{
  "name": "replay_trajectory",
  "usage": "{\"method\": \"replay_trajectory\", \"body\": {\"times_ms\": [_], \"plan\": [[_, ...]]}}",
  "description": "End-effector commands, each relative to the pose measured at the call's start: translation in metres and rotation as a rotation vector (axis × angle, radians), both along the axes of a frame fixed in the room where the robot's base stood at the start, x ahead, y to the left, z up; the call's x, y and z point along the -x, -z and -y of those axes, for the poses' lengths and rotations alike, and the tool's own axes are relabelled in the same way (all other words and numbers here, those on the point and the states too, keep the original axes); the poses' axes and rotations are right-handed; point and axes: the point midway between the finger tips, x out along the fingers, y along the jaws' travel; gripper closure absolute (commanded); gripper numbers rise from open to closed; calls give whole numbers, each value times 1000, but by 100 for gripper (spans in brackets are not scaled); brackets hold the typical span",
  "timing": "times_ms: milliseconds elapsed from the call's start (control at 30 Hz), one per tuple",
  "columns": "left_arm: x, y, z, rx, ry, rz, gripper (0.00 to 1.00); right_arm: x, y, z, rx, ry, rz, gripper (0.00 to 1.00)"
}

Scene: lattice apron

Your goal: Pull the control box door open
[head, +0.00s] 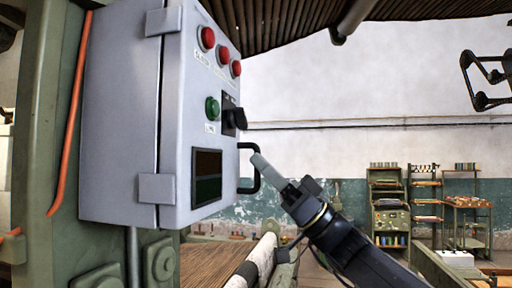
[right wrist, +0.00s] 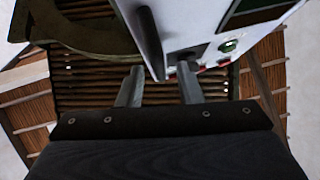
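The grey control box (head: 118,115) is on the left in the head view, its door (head: 182,110) flush against it, with hinges on the door's left side. The door carries red buttons, a green button, a black knob and a dark window. A black bar handle (head: 256,180) stands out from its right edge. My right gripper (head: 257,160) is at the handle. In the right wrist view the fingers (right wrist: 158,78) are apart, with the handle (right wrist: 147,35) reaching down between their tips. Contact cannot be told. My left gripper is out of view.
A green machine frame (head: 45,110) with an orange pipe stands left of the box. A slatted wooden surface (head: 212,264) lies below it. Shelves with goods (head: 388,205) stand far back right. A dark metal frame (head: 485,75) hangs at upper right.

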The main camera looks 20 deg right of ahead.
Motion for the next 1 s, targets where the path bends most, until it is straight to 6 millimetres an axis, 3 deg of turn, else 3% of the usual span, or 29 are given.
{"method": "replay_trajectory", "body": {"times_ms": [100, 467, 733, 1000], "plan": [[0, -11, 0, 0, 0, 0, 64, -4, -12, -9, 0, -1, 0, 68], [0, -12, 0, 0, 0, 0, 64, -7, -13, -13, 1, 0, -2, 68], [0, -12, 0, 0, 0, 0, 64, -6, -13, -13, 1, -1, -2, 100], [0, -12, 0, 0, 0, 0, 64, -6, -13, -13, 2, -1, 0, 100]]}}
